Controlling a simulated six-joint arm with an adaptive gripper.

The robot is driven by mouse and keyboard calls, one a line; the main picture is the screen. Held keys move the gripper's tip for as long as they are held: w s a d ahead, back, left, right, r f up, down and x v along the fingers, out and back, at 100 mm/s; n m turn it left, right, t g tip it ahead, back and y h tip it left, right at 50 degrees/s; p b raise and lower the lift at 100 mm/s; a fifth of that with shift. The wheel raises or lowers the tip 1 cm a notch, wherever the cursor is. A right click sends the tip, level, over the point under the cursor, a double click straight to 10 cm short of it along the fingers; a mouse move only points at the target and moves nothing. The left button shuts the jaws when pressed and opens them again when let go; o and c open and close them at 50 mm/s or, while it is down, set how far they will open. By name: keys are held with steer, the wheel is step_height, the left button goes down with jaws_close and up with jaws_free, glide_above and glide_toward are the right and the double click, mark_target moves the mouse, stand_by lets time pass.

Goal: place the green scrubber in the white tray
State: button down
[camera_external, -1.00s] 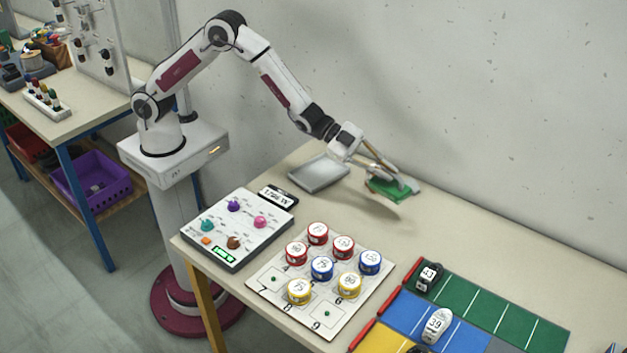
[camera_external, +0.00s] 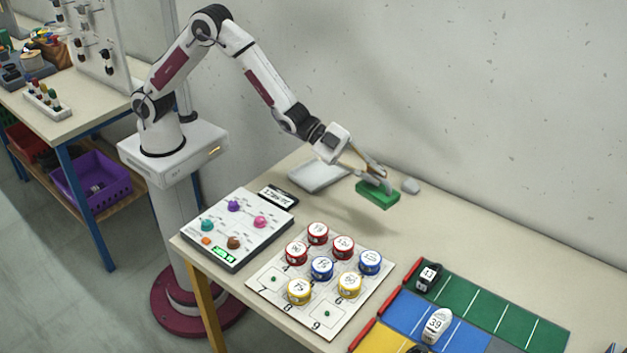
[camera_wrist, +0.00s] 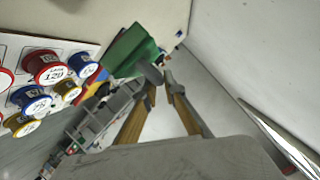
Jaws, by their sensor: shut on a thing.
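The green scrubber (camera_external: 378,195) is a flat green block at the tip of my gripper (camera_external: 375,177). My gripper is shut on it and holds it above the table, right of the white tray. The scrubber also shows in the wrist view (camera_wrist: 130,52), at the fingertips (camera_wrist: 158,76). The white tray (camera_external: 318,175) is shallow and looks empty. It lies at the back of the table near the wall, partly behind my gripper. At the right edge of the wrist view, a pale edge (camera_wrist: 275,135) may be the tray's rim.
Coloured lanes (camera_external: 480,312) with shoes lie at the right. The wall is close behind the tray.

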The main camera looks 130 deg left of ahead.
steer(key=shift+s+d+r+n+y, duration=0.3)
steer(key=shift+s+d, duration=0.15)
steer(key=shift+d, duration=0.15)
steer(key=shift+s+d+r+y, duration=0.15)
steer(key=shift+s+d+y, duration=0.15)
steer(key=shift+s, duration=0.25)
steer(key=shift+s+n+y, duration=0.8)
steer(key=shift+s+n, duration=0.1)
steer(key=shift+s, duration=0.3)
steer(key=n+g+y, duration=0.7)
steer(key=n+y, duration=0.2)
glide_above(314, 175)
step_height(314, 175, down, 3)
steer(key=shift+w+f, duration=0.1)
steer(key=shift+f, duration=2.8)
steer(key=shift+f, duration=0.1)
steer(key=shift+f, duration=2)
